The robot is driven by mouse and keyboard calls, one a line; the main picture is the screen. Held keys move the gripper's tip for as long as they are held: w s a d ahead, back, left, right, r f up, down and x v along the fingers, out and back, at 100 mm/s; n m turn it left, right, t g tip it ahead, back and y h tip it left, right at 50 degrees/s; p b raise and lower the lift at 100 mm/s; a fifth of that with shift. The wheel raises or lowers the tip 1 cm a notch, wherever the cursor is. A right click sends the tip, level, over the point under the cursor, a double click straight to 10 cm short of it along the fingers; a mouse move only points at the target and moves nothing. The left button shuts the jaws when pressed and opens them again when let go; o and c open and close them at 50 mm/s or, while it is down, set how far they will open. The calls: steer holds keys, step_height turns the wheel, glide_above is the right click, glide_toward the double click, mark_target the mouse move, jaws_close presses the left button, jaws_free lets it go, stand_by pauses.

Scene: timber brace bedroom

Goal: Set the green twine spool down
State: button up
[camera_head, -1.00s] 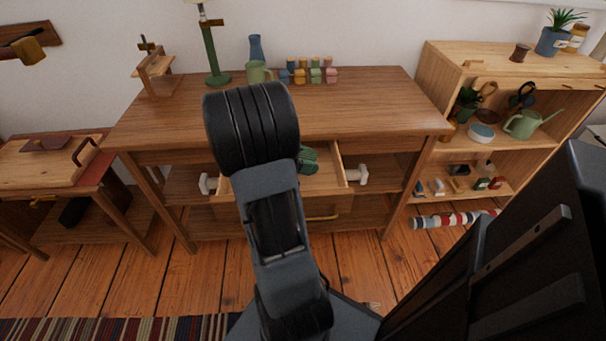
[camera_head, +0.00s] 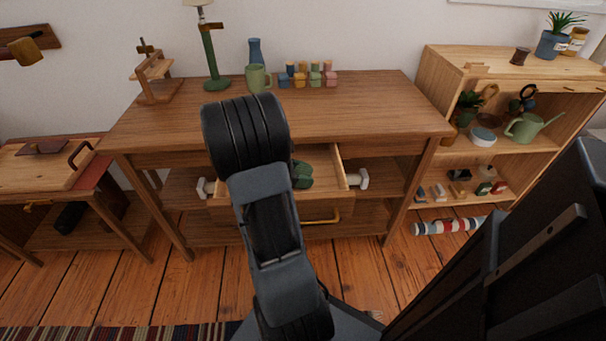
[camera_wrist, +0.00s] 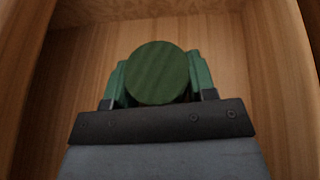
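The green twine spool (camera_wrist: 158,72) shows in the wrist view as a round, dark green end face. My gripper (camera_wrist: 160,82) has one green finger on each side of it and looks shut on it. The spool and fingers are inside the open wooden drawer (camera_wrist: 80,60) of the workbench, over its bare floor. I cannot tell whether the spool touches that floor. In the head view my gripper (camera_head: 302,175) is a small green shape in the drawer (camera_head: 325,185), partly behind my arm. The spool cannot be told apart from the fingers there.
The drawer's side walls stand close on both sides. The workbench top (camera_head: 350,110) above holds a green mug (camera_head: 258,78), a lamp (camera_head: 211,60) and several small coloured spools (camera_head: 315,80) at the back. A shelf unit (camera_head: 440,75) stands at the right.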

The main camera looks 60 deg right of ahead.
steer(key=o, duration=0.4)
steer(key=shift+r, duration=0.1)
steer(key=shift+r, duration=0.25)
steer(key=p+v, duration=0.4)
steer(key=v, duration=0.8)
steer(key=shift+a, duration=0.1)
